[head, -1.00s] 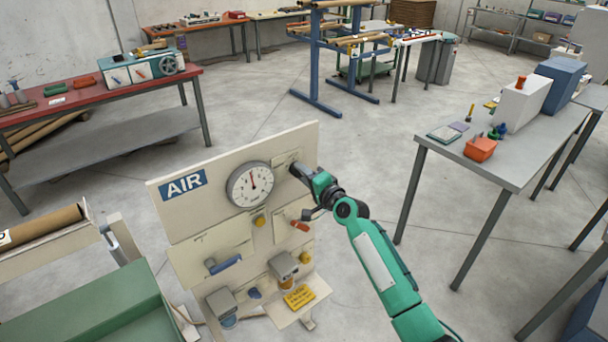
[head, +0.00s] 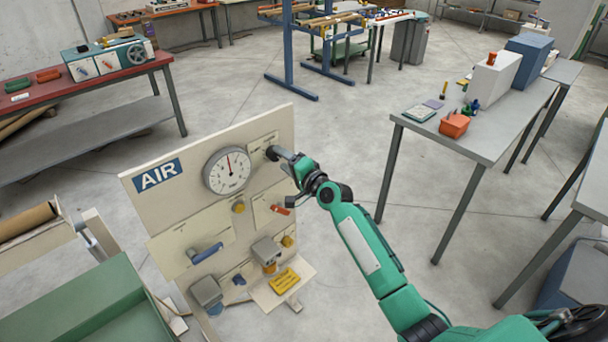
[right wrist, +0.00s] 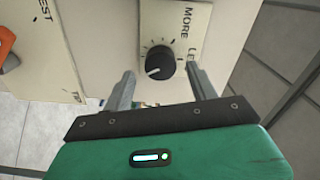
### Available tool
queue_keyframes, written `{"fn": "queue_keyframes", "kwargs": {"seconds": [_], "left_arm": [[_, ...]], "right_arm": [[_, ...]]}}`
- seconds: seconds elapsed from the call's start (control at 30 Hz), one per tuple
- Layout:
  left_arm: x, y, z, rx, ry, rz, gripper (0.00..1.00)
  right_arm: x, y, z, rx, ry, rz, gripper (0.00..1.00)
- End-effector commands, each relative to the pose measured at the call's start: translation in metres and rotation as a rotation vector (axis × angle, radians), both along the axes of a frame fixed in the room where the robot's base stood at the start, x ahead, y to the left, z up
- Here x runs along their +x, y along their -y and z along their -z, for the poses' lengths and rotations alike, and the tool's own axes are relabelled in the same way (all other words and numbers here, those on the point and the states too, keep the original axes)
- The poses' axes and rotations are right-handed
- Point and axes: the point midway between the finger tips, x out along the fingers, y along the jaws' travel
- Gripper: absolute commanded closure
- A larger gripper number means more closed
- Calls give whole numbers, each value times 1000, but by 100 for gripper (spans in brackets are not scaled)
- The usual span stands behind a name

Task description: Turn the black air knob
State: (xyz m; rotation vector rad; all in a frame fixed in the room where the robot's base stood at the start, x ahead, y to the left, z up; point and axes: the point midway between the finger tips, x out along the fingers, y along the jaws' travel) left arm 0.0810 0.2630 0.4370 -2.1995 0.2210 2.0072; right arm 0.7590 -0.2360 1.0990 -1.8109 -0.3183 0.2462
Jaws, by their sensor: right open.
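The black air knob (right wrist: 159,66) is round with a pale pointer mark, on a cream plate with tick marks, "MORE" and a partly cut-off word beside it. In the head view the knob (head: 271,153) shows as a dark round shape at the panel's upper right. My right gripper (right wrist: 163,84) is open, its two fingers apart on either side of the knob in the picture. I cannot tell whether they touch it. In the head view my right gripper (head: 285,168) is close against the front of the panel. My left gripper is not in view.
The AIR panel (head: 140,205) carries a round gauge (head: 228,171), a blue handle (head: 207,253), an orange-red lever (head: 280,210) and a yellow tag (head: 284,281). A green tray (head: 85,310) is at lower left. A grey table (head: 480,135) stands right; floor between is clear.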

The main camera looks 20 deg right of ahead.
Motion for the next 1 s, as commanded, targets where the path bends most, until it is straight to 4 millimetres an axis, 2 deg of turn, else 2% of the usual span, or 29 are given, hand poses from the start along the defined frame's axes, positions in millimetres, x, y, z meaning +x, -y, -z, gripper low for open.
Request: {"fn": "queue_keyframes", "kwargs": {"seconds": [0.5, 0.7, 1.0], "left_arm": [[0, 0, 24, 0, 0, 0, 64], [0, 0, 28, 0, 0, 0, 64], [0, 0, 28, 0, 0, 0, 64]], "right_arm": [[-93, 34, 3, -2, 0, 1, 41], [-111, 41, 1, -1, 0, 1, 41], [-114, 42, 0, -1, 0, 1, 41]]}}
